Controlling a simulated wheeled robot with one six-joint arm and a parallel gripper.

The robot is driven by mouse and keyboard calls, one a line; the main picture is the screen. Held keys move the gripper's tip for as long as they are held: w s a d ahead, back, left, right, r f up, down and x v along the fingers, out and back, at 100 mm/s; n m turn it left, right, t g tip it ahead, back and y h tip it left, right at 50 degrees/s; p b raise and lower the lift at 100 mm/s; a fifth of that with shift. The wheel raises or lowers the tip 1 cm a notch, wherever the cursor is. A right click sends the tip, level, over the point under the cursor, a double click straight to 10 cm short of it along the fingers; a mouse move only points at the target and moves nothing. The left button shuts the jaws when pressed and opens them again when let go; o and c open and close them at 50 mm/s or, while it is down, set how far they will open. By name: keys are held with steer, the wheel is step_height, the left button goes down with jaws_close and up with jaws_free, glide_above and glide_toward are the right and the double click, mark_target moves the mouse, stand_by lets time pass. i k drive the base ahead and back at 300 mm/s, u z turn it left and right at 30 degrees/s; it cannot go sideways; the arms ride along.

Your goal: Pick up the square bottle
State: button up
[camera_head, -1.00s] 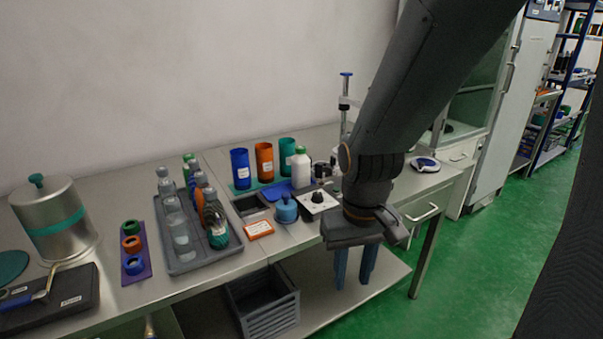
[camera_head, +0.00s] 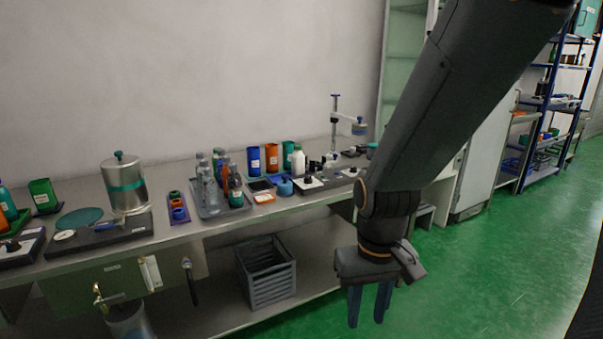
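Several bottles stand upright in a grey tray (camera_head: 222,211) on the bench. A white bottle (camera_head: 298,160) stands apart, to the right of the tray. My gripper (camera_head: 368,304) points down in front of the bench, its two blue fingers apart with nothing between them. It is well to the right of the tray and away from every bottle.
Blue, orange and green cups (camera_head: 271,158) stand behind small devices. A steel pot (camera_head: 124,185) and a purple holder with rings (camera_head: 178,207) are left of the tray. A grey crate (camera_head: 266,272) sits on the lower shelf. The green floor (camera_head: 470,290) is clear at the right.

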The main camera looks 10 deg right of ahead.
mark_target(296, 157)
steer(key=z, duration=0.45)
steer(key=i, duration=0.45)
steer(key=z, duration=0.5)
steer(key=i, duration=1.3)
steer(key=u, duration=0.65)
